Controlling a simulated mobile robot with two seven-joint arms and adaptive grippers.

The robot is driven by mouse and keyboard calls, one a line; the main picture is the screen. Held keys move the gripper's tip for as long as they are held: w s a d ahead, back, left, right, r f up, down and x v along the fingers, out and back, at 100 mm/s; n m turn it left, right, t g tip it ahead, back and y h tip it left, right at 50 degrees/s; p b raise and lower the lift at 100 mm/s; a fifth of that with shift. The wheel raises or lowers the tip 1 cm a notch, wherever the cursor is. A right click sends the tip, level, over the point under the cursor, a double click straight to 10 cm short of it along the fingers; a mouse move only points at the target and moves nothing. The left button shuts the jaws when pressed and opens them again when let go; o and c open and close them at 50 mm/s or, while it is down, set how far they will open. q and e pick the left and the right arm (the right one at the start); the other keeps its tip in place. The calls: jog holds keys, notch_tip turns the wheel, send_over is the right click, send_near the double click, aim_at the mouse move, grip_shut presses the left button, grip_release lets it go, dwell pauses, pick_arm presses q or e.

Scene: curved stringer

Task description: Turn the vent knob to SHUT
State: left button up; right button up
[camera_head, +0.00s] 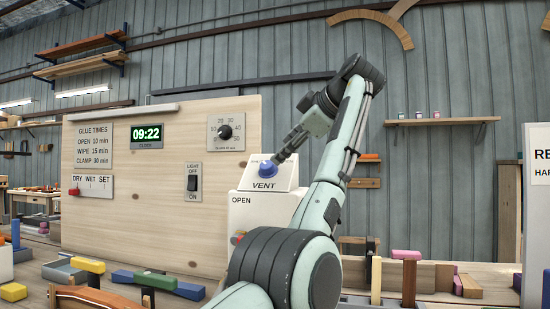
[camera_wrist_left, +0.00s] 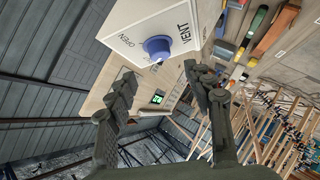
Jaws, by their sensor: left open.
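The blue vent knob (camera_head: 268,170) sits on a white sloped panel (camera_head: 250,178) marked VENT, on top of a white box. The left wrist view shows the knob (camera_wrist_left: 157,47) with OPEN lettering on one side and other small lettering on the opposite side. I cannot tell for sure which way the knob points. My left gripper (camera_head: 284,156) is just above and right of the knob in the head view, partly overlapping the panel. In the left wrist view its two fingers (camera_wrist_left: 160,76) are spread and empty, with the knob beyond the tips. My right gripper is out of view.
A wooden board (camera_head: 150,230) with a clock (camera_head: 148,135), a dial (camera_head: 225,132) and a light switch (camera_head: 193,183) stands left of the vent box (camera_head: 255,212). Coloured blocks (camera_head: 160,282) lie on the bench in front.

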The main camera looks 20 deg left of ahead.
pick_arm(q)
jog(key=shift+v, duration=2.35)
jog(key=shift+s+f, duration=0.1)
jog(key=shift+f, duration=0.05)
